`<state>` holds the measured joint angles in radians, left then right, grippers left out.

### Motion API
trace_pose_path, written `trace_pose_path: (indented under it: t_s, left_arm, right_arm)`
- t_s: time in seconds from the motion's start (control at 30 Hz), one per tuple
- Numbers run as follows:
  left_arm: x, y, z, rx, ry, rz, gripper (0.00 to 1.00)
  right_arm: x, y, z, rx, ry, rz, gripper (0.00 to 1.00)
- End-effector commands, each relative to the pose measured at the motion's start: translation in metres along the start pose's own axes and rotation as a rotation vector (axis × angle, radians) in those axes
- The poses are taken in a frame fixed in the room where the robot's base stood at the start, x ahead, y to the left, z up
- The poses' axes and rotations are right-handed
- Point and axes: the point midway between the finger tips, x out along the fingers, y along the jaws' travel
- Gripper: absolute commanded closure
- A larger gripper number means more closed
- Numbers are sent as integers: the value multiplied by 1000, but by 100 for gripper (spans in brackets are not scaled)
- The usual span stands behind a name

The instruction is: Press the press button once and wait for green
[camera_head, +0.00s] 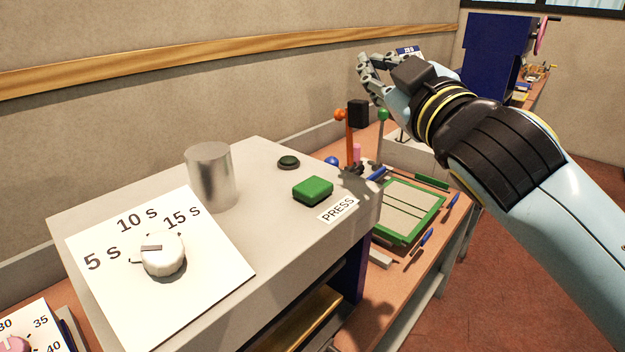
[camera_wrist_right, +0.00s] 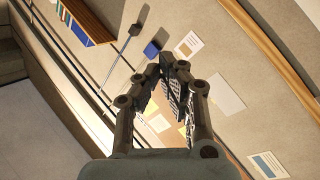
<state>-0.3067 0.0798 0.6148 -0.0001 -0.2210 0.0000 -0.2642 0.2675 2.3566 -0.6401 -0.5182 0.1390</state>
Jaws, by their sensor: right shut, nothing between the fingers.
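The green square press button (camera_head: 313,190) sits on top of the grey machine, beside the label PRESS (camera_head: 338,209). It looks raised. A small round dark green lamp (camera_head: 288,162) lies behind it and looks unlit. My right gripper (camera_head: 365,72) is up and to the right of the button, well apart from it, with its fingers pointing left. It is shut and empty. In the right wrist view the gripper's fingers (camera_wrist_right: 173,72) come together in front of the wall and hold nothing. My left gripper is not in view.
A metal cylinder (camera_head: 211,175) stands on the machine (camera_head: 265,235). A white dial (camera_head: 162,255) points near 10 s or 5 s; I cannot tell exactly. Right of the machine, the bench holds a green-framed board (camera_head: 408,211), pens and upright levers (camera_head: 349,140). The space above the button is clear.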

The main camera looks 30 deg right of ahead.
Motion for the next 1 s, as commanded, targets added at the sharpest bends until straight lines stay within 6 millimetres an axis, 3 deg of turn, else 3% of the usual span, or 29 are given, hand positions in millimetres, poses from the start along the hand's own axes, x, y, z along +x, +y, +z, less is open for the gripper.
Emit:
trace_pose_path:
  t_s: [0.1, 0.27, 0.4, 0.5, 0.67, 0.8, 1.0]
  left_arm:
    - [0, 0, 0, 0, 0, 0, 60]
    - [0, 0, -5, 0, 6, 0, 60]
    - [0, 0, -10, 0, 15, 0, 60]
    - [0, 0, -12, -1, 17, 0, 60]
    - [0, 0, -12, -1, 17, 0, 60]
    - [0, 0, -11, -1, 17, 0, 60]
    - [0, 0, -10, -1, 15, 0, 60]
  right_arm:
    - [12, 12, -52, -100, 226, 42, 100]
    - [10, 12, -125, -287, 565, 59, 100]
    - [-7, -12, -177, -516, 878, 11, 100]
    - [-21, -38, -194, -701, 1070, -64, 100]
    - [-34, -81, -184, -1020, 1295, -259, 100]
    - [-32, -104, -145, -1302, 1386, -496, 100]
    - [-19, -100, -80, -1599, 1352, -836, 100]
